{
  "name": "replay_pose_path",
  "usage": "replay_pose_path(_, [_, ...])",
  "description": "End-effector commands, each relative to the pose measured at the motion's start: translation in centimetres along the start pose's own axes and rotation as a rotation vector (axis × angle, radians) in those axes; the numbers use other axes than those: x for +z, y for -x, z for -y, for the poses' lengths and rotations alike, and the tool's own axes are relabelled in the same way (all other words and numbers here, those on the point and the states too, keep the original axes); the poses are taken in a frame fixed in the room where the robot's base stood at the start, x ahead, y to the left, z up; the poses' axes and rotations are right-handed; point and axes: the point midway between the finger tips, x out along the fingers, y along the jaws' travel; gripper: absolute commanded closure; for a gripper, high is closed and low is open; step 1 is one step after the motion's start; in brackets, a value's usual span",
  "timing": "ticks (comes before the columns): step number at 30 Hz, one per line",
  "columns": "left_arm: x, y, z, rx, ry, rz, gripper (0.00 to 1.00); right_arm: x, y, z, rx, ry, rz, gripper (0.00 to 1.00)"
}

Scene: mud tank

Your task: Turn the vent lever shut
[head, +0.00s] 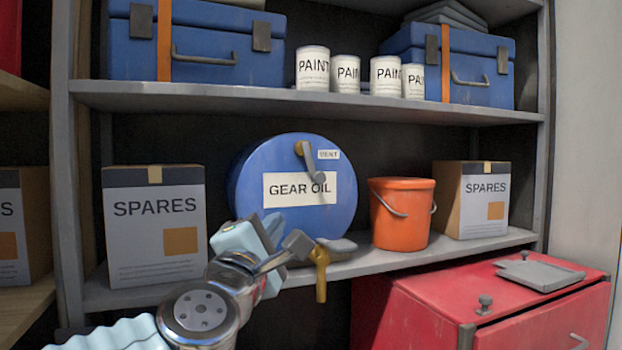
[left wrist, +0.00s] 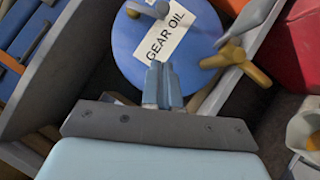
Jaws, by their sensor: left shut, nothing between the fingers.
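A blue drum (head: 245,190) labelled GEAR OIL lies on its side on the middle shelf, its round face towards me. The vent lever (head: 315,172) is grey on a brass pivot near the top of the face, beside a small VENT label (head: 328,155). It points down and slightly right. In the left wrist view the lever (left wrist: 150,9) shows at the top edge, partly cut off. My left gripper (head: 274,226) is shut and empty, low in front of the drum and below the lever. Its fingertips (left wrist: 161,68) point at the drum's face. My right gripper is out of view.
A brass tap (head: 321,272) with a grey handle sticks out below the drum, close to my gripper. A SPARES box (head: 155,225) stands left, an orange bucket (head: 400,215) right. The shelf above holds paint cans (head: 313,68). A red cabinet (head: 430,285) stands lower right.

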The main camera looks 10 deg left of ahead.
Motion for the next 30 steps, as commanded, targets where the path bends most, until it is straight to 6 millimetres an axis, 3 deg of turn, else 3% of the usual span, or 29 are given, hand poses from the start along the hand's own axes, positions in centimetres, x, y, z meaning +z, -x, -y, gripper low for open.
replay_pose_path(1, [0.0,0.2,-0.8,0.000,-0.005,-0.004,1.00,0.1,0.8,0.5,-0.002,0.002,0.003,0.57])
replay_pose_path(11, [-0.1,0.6,-0.6,-0.004,-0.008,-0.001,1.00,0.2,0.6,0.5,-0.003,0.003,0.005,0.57])
replay_pose_path(16, [-0.1,-0.1,-0.6,-0.005,-0.008,-0.002,1.00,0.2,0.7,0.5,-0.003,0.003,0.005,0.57])
replay_pose_path(20, [-0.1,-2.0,-0.6,-0.007,-0.007,-0.002,1.00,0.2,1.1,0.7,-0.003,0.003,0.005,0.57])
replay_pose_path(30, [-0.1,-9.3,-0.7,-0.006,-0.007,-0.003,1.00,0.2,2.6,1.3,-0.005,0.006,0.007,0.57])
